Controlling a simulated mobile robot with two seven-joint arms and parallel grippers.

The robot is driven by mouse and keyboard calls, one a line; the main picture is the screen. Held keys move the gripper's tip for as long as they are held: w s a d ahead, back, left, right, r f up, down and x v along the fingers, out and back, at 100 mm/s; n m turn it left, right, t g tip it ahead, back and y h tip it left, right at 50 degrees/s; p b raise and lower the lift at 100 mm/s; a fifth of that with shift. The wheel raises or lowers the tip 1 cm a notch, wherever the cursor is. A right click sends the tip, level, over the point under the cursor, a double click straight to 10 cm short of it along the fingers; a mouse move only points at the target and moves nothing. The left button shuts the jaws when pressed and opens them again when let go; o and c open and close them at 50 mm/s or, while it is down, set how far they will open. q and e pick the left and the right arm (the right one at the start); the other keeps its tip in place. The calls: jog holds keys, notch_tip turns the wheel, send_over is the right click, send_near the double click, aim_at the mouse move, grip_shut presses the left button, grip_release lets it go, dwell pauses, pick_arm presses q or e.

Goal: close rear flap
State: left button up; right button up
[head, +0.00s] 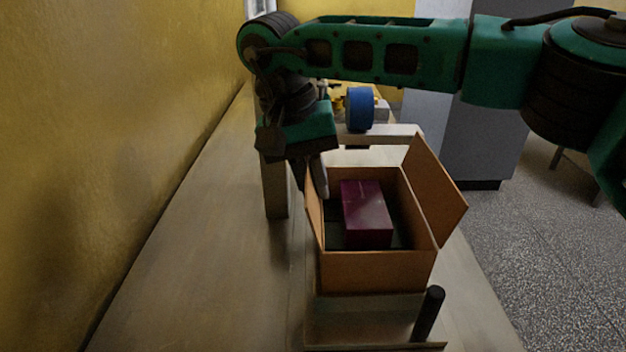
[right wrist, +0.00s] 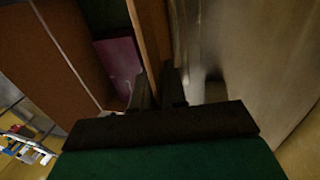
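An open cardboard box (head: 375,272) stands on the bench with a purple block (head: 366,215) inside; the block also shows in the right wrist view (right wrist: 119,62). A flap (head: 437,190) on the box's right side stands up and leans outward. My right gripper (head: 310,178) points down at the box's far left edge. In the right wrist view its fingers (right wrist: 158,88) lie on either side of a thin cardboard panel (right wrist: 150,35), close to it. Whether they clamp it cannot be seen. I cannot tell which panel is the rear flap. My left gripper is out of view.
A pale frame (head: 385,133) with a blue roller (head: 359,108) stands behind the box. A dark upright post (head: 428,313) stands at the front right. A yellow wall (head: 110,130) runs along the left. The bench (head: 200,260) left of the box is clear.

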grip_shut()
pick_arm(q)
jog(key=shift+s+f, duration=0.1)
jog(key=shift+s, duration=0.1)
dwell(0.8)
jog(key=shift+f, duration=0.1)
pick_arm(e)
jog(key=y, duration=0.1)
jog(key=d+y+b, duration=0.1)
jog(key=shift+y, duration=0.4)
jog(key=y+b, duration=0.1)
jog(key=d+y+b, duration=0.1)
jog(key=y, duration=0.1)
jog(key=shift+b, duration=0.4)
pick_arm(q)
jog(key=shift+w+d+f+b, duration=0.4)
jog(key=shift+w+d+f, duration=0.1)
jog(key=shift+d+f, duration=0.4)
pick_arm(e)
jog(key=shift+d+y, duration=0.1)
jog(key=shift+y, duration=0.5)
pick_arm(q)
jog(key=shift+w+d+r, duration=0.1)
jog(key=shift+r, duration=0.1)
